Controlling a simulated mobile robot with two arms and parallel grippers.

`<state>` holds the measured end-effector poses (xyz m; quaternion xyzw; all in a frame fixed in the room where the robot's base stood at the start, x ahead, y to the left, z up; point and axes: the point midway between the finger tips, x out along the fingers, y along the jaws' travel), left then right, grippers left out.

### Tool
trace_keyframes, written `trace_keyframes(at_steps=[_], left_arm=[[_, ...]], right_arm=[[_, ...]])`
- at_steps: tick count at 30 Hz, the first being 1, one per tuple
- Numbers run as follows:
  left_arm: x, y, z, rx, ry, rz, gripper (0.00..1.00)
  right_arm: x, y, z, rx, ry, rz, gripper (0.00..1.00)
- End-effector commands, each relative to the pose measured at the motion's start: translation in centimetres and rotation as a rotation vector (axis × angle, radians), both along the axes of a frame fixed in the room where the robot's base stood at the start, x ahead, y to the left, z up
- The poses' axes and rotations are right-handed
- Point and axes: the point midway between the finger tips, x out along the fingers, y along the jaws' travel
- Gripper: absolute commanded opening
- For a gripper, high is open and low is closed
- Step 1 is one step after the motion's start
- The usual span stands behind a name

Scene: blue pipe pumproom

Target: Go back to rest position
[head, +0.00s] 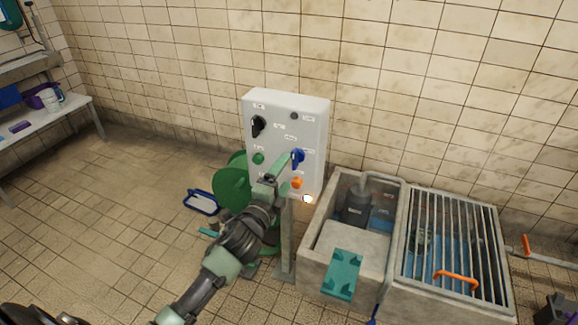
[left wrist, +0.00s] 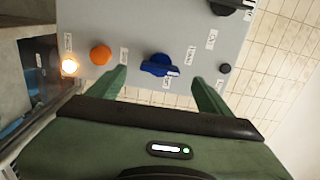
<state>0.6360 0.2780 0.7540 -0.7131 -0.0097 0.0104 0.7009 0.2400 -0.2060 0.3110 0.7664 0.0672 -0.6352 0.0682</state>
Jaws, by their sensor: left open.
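My left gripper (head: 283,168) is in front of the grey control panel (head: 284,103) in the head view. In the left wrist view its two green fingers (left wrist: 160,78) are apart. A blue knob (left wrist: 158,65) shows on the panel between and just beyond the fingertips; I cannot tell whether they touch it. The blue knob (head: 298,157) also shows beside the fingertips in the head view. I see nothing held in the fingers. My right gripper is not in view.
An orange button (head: 297,183) and a lit lamp (head: 307,199) are low on the panel. A concrete basin (head: 313,250) and a barred grate (head: 455,240) stand to the right. A green round body (head: 230,188) is behind my arm. Open tiled floor lies left.

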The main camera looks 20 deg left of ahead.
Motion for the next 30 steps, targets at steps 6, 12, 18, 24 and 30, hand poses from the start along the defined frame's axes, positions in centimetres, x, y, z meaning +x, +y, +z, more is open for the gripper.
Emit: trace_keyframes(at_steps=[6,12,18,24,30], left_arm=[[-1.8,0.0,0.0,0.000,0.001,0.000,0.80],[-1.8,0.0,0.0,0.000,0.000,0.000,0.80],[-1.8,0.0,0.0,0.000,0.000,0.000,0.80],[-2.3,0.1,-2.4,-0.056,0.053,0.013,0.80],[-6.3,0.1,-14.2,-0.337,0.313,0.116,0.80]], right_arm=[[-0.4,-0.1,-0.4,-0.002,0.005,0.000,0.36],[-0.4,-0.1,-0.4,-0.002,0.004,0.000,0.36],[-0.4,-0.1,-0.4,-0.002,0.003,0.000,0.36],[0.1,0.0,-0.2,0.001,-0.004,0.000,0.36],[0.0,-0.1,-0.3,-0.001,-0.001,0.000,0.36]])
